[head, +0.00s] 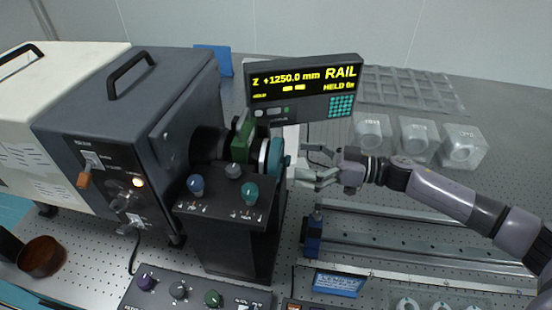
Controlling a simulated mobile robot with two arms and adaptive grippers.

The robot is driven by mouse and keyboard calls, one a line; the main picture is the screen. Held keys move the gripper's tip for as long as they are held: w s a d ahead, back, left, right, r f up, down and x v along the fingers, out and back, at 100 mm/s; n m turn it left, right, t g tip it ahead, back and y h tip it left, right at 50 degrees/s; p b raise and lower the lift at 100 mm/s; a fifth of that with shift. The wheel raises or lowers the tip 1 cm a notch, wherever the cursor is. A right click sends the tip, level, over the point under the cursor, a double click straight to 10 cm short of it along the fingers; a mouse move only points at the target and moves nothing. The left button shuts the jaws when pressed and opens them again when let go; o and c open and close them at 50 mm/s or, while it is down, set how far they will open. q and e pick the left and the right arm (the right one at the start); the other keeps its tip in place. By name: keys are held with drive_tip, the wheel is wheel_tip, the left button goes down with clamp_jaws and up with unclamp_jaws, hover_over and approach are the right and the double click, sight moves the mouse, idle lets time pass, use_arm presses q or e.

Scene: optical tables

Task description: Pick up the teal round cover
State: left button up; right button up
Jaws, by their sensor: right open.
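The teal round cover (276,157) shows as a disc seen nearly edge-on, at the right end of the dark cylindrical instrument in the head view. It sits against a pale ring, beside a green block (242,140). My right gripper (308,167) is just to the right of the cover, pointing left, with its fingers apart and nothing between them. A small gap seems to lie between the fingertips and the cover, but the exact distance is hard to tell. My left gripper does not show.
A display (304,88) reading RAIL stands behind the gripper. A black knob panel (225,195) stands in front of the cover. Metal rails (420,245) run along the right, below my right arm. Clear blocks (415,138) stand at the back right. A brown bowl (42,257) is at far left.

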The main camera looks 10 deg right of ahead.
sight(286, 159)
drive_tip(key=p+x, duration=0.2)
drive_tip(key=x, duration=0.3)
drive_tip(key=shift+w+a, duration=0.15)
drive_tip(key=shift+a, duration=0.05)
drive_tip(key=shift+w+a+f, duration=0.15)
drive_tip(key=shift+a, duration=0.15)
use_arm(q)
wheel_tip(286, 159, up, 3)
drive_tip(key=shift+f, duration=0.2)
use_arm(e)
drive_tip(key=shift+d, duration=0.1)
drive_tip(key=shift+c, duration=0.7)
drive_tip(key=c, duration=1.1)
drive_tip(key=shift+o, duration=0.2)
